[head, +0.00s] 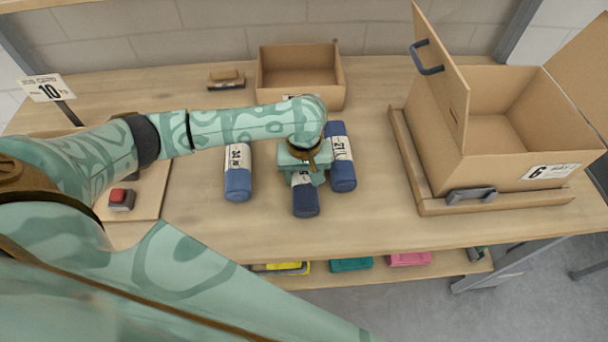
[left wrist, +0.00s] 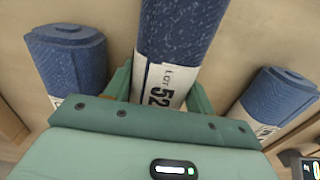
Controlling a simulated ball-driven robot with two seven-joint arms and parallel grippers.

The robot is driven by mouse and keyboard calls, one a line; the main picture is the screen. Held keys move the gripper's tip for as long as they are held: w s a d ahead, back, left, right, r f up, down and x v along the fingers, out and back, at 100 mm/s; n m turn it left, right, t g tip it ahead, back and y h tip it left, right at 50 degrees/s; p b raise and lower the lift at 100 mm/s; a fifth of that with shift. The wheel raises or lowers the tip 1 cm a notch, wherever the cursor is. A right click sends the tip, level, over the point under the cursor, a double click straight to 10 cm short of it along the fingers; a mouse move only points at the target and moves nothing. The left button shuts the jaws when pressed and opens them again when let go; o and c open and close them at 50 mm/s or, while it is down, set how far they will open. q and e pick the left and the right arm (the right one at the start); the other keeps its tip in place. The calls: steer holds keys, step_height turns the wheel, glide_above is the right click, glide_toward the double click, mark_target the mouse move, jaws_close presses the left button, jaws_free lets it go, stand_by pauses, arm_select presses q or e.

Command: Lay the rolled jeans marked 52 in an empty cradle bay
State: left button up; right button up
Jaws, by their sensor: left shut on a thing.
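The rolled jeans marked 52 (left wrist: 175,50) are a dark blue roll with a white label band, seen between my left gripper's fingers (left wrist: 158,92) in the left wrist view. In the head view this roll (head: 306,203) is the middle of three on the table, partly hidden by my left gripper (head: 304,178). My left gripper is shut on it from above. I cannot tell whether the roll touches the table. My right gripper is out of view. I cannot make out any cradle bays.
Similar labelled rolls lie close at left (head: 238,180) and right (head: 341,165). An open cardboard box (head: 300,92) stands behind. A red button (head: 120,197) is at left. The table front is clear.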

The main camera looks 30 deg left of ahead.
arm_select(q)
steer(key=o, duration=1.2)
